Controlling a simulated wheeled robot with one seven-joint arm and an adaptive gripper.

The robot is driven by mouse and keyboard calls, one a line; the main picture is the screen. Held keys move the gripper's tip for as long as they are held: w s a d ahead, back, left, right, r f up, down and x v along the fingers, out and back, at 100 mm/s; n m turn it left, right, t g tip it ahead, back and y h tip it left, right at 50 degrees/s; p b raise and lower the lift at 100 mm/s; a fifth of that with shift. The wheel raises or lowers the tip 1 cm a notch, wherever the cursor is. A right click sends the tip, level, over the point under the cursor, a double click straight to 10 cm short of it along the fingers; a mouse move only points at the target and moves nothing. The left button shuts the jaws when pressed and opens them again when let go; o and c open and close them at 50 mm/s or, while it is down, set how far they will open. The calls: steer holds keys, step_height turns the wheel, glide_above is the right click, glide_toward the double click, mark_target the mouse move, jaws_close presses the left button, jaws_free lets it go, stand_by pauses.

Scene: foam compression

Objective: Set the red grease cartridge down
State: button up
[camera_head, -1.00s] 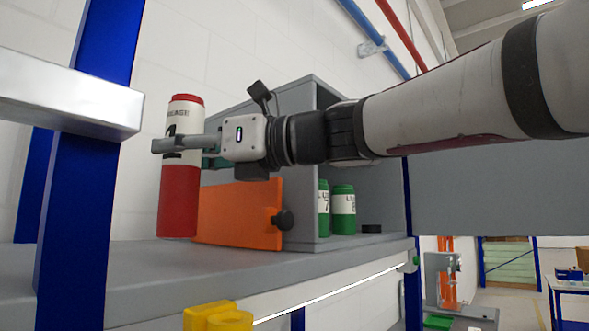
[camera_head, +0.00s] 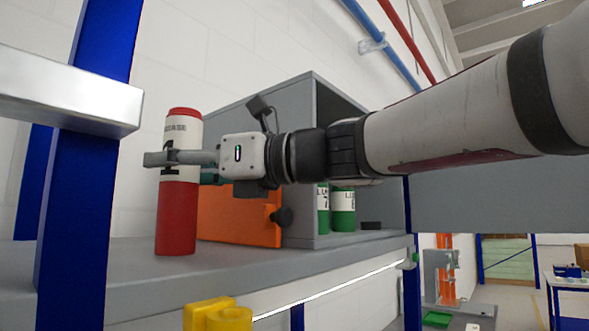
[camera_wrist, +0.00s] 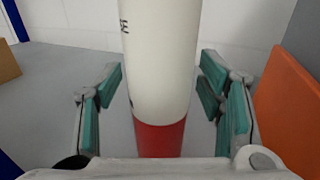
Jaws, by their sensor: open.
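The red grease cartridge (camera_head: 177,215) has a red lower body, a white label band and a red cap. It stands upright on the grey shelf top (camera_head: 130,281) at the left in the head view. My gripper (camera_head: 180,158) is level with its white band. In the wrist view the cartridge (camera_wrist: 159,60) stands between the two teal-padded fingers of my gripper (camera_wrist: 167,105), with a gap on each side. The gripper is open around it and not holding it. The cartridge's base is hidden in the wrist view.
An orange panel (camera_head: 235,216) with a black knob is just right of the cartridge. A grey cabinet (camera_head: 300,205) behind it holds green cartridges (camera_head: 343,208). A blue post (camera_head: 75,220) and a metal bar (camera_head: 65,95) are at the left. A yellow part (camera_head: 218,315) is at the shelf front.

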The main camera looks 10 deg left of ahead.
steer(key=s+d+b, duration=0.1)
steer(key=d+b, duration=0.1)
steer(key=d, duration=1)
steer(key=shift+b, duration=0.35)
steer(key=shift+r, duration=0.1)
